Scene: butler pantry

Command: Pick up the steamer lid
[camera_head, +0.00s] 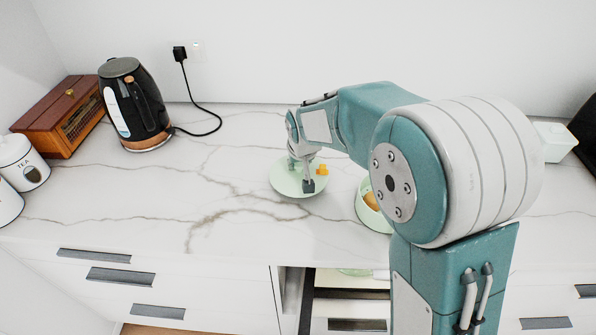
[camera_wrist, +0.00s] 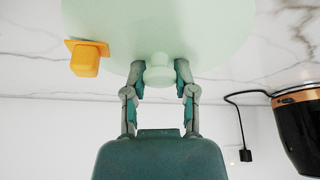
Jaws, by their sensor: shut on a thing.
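The steamer lid (camera_head: 285,186) is a pale green disc on or just above the marble counter, near the middle in the head view. In the wrist view the lid (camera_wrist: 160,25) fills the top, with its round knob between my two fingertips. My gripper (camera_head: 300,175) is shut on that knob, one finger on each side; it also shows in the wrist view (camera_wrist: 159,74). I cannot tell whether the lid touches the counter. A small orange piece (camera_wrist: 86,58) shows at the lid's edge; whether it is part of the lid is unclear.
A pale green bowl (camera_head: 363,212) with something orange inside stands right of the lid, partly hidden by my arm. A black kettle (camera_head: 136,105), a wooden box (camera_head: 62,118) and a TEA canister (camera_head: 22,165) stand left. A drawer (camera_head: 345,308) is open in front.

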